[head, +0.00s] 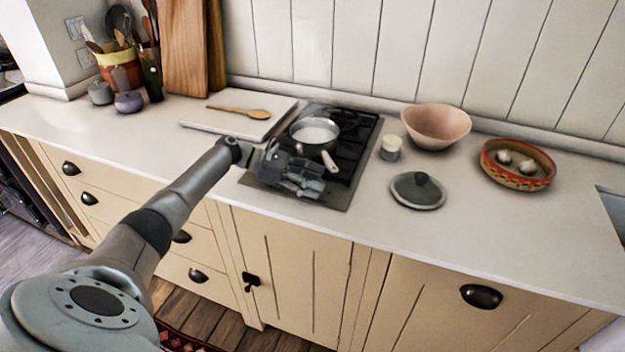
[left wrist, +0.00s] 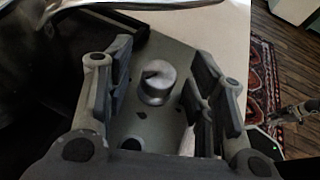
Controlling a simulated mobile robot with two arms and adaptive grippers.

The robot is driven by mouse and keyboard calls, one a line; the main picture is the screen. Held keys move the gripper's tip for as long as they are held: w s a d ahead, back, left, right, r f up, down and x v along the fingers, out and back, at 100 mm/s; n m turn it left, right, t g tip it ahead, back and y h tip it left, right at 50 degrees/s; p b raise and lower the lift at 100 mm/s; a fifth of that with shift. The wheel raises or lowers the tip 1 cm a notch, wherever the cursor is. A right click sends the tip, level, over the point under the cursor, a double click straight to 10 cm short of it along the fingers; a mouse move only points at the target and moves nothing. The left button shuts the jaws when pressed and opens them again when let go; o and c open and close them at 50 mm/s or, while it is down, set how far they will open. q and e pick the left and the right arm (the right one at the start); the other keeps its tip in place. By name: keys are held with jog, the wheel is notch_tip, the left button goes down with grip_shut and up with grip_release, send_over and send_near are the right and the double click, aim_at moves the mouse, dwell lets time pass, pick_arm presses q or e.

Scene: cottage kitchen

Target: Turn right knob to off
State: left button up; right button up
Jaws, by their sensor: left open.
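A round metal knob (left wrist: 157,84) with a dark notch on top stands on the steel front strip of the cooktop (head: 345,192). My left gripper (left wrist: 163,70) is open, with one finger on either side of the knob and visible gaps between. In the head view the left gripper (head: 308,182) is low over the cooktop's front edge and hides the knobs there. I cannot tell from these frames whether the knob in the wrist view is the right one, or its exact setting.
A saucepan (head: 330,142) with pale contents stands on the cooktop behind the gripper, its handle pointing toward the front right. A lid (head: 418,190), a small jar (head: 390,148) and a pink bowl (head: 437,126) stand to the right. A board (head: 213,126) with a spoon lies left.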

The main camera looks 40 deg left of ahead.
pick_arm(q)
jog(key=v, duration=1.2)
jog(key=shift+r, duration=0.1)
